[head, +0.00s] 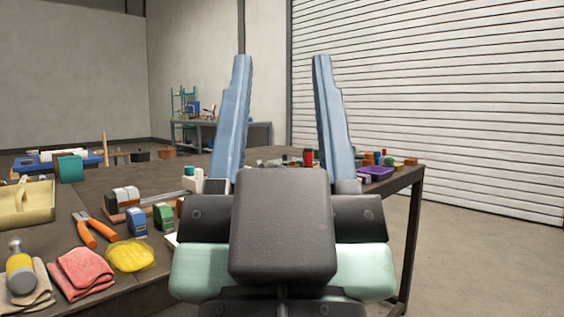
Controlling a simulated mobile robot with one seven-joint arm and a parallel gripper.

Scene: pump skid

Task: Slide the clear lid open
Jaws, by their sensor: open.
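My gripper (282,60) fills the middle of the head view. Its two long blue fingers stand wide apart and point up and away, with nothing between their tips. Its dark body and pale green link cover the middle and right of the workbench (62,205). I cannot make out a clear lid in this view; that part of the bench is hidden behind my gripper.
On the bench's left lie orange-handled pliers (97,231), a yellow item (130,256), a pink cloth (82,272), a yellow-grey tool (19,267) and a beige tray (25,203). A purple container (377,173) sits at right. Open floor (480,260) lies right.

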